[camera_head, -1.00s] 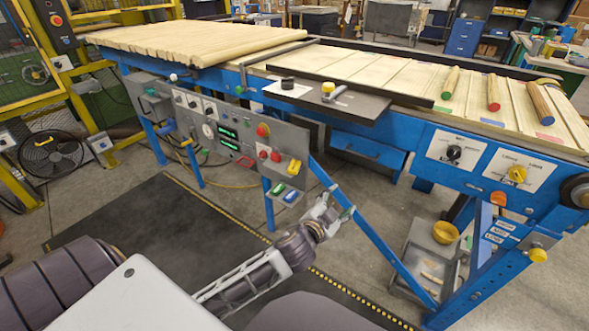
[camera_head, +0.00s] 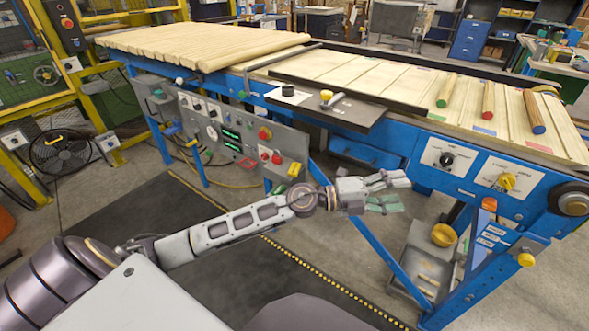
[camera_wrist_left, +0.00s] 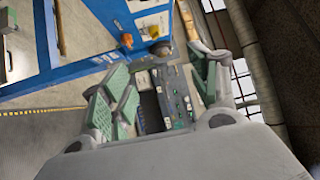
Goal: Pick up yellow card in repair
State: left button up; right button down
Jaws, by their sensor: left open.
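A small yellow card-like piece (camera_head: 294,169) sits at the lower right corner of the grey control panel (camera_head: 225,120). A green piece (camera_head: 279,189) lies just below it, partly behind my arm. I cannot read any label marking repair. My left gripper (camera_head: 395,190) is open and empty, in front of the blue frame and to the right of the yellow piece, apart from it. Its fingers with green pads are spread in the left wrist view (camera_wrist_left: 165,92), with nothing between them that they touch. My right gripper is not in view.
The blue conveyor (camera_head: 390,145) carries wooden boards and three coloured dowels. A grey cart (camera_head: 415,270) with a yellow bowl (camera_head: 444,234) stands under the conveyor. A dark mat (camera_head: 190,230) covers the floor.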

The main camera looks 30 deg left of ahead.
pick_arm(q)
jog(key=w+a+f+m+g+y+p, duration=0.2)
jog(key=a+f+m+g+y, duration=0.45)
jog(key=a+f, duration=0.2)
jog(key=w+a+r+n+y+p, duration=0.1)
jog(key=a+y, duration=0.4)
jog(key=a, duration=0.8)
jog(key=w+a+r+n+y, duration=0.1)
jog(key=a+y, duration=0.5)
jog(key=a, duration=0.7)
jog(key=shift+w+r+p, duration=0.35)
jog(key=shift+w+r, duration=0.1)
jog(key=shift+r, duration=0.35)
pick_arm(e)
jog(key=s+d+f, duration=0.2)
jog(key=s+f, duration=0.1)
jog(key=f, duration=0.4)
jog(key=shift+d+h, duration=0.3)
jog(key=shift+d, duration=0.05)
pick_arm(q)
jog(key=shift+f+n, duration=0.1)
jog(key=shift+n, duration=0.15)
